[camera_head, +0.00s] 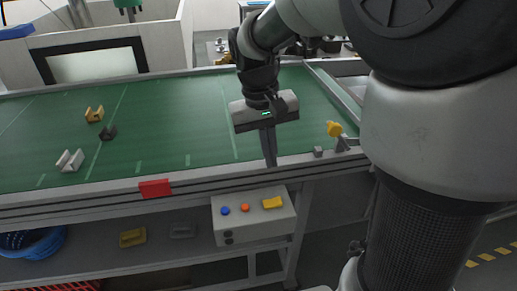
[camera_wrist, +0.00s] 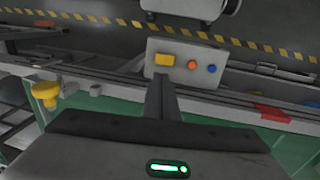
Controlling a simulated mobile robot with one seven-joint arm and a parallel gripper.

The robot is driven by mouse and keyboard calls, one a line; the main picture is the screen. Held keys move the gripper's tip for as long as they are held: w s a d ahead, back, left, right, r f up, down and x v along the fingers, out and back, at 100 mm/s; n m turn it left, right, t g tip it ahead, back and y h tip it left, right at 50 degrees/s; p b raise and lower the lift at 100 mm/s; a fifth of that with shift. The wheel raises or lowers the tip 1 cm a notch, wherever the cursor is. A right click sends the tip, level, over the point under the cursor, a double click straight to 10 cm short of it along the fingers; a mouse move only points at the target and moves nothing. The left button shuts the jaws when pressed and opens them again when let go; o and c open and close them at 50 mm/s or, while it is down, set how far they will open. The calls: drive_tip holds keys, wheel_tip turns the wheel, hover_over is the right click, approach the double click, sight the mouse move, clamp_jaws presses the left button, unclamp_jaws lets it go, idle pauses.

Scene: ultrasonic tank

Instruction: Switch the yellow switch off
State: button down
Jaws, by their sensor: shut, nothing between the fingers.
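The yellow switch (camera_head: 272,202) is a flat yellow rocker on the right part of a grey control box (camera_head: 226,214) mounted below the table's front edge. In the wrist view the yellow switch (camera_wrist: 164,60) shows upside down at the left of the box (camera_wrist: 180,76), just past my fingertips. My gripper (camera_head: 270,163) is shut and empty, pointing down above the table's front edge. It is above the box and apart from the switch in the head view. In the wrist view my gripper (camera_wrist: 158,82) overlaps the lower edge of the box. Whether the switch is on or off I cannot tell.
Blue (camera_head: 225,210) and orange (camera_head: 245,208) buttons sit beside the switch. A yellow knob (camera_head: 334,129) stands on the table's front right edge near a small grey block (camera_head: 318,152). A red block (camera_head: 155,188) is on the front rail. Small brackets lie on the green table (camera_head: 170,130).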

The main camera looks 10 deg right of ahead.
sight(272, 203)
drive_tip(key=f+b, duration=0.1)
drive_tip(key=f, duration=0.3)
drive_tip(key=d+f, duration=0.1)
drive_tip(key=f, duration=0.4)
drive_tip(key=d+f+b, duration=0.1)
drive_tip(key=f, duration=0.3)
drive_tip(key=shift+f+b, duration=0.15)
drive_tip(key=shift+b, duration=0.15)
drive_tip(key=shift+f, duration=0.25)
drive_tip(key=shift+s, duration=0.1)
drive_tip(key=shift+a, duration=0.1)
drive_tip(key=shift+a, duration=0.7)
drive_tip(key=shift+r, duration=0.15)
